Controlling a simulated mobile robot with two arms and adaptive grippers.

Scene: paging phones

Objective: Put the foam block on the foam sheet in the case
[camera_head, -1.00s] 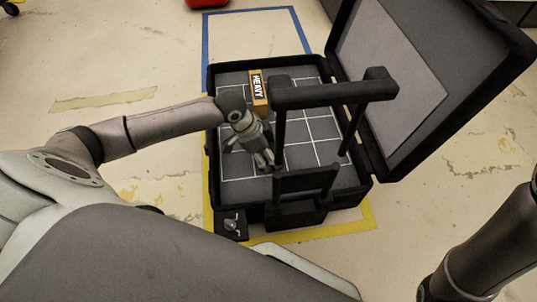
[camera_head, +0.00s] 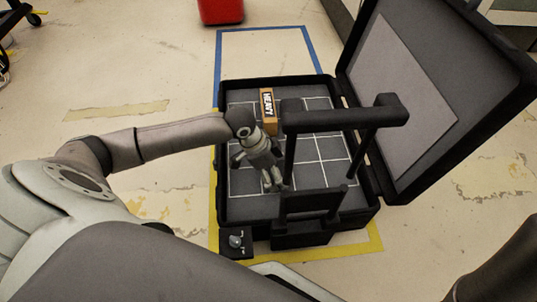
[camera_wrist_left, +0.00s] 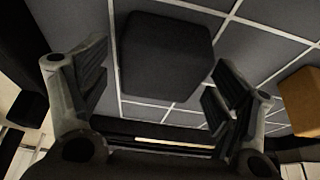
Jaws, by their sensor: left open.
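The open black case (camera_head: 224,150) has a grey foam sheet (camera_head: 240,205) with white grid lines in its bottom. My left gripper (camera_head: 273,186) reaches down into the case from the left. In the left wrist view a dark block, which looks like the foam block (camera_wrist_left: 167,55), lies on the gridded sheet (camera_wrist_left: 265,50). The open fingers of my left gripper (camera_wrist_left: 158,80) are on either side of it, with gaps showing. In the head view the block cannot be made out behind the gripper. My right gripper is out of view; only part of that arm shows at lower right.
An orange box marked HEAVY (camera_head: 268,112) stands in the case near the back wall; an orange surface (camera_wrist_left: 304,98) also shows in the wrist view. A tall black handle-like frame (camera_head: 345,117) rises over the case's right half. The lid (camera_head: 405,85) is open at right.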

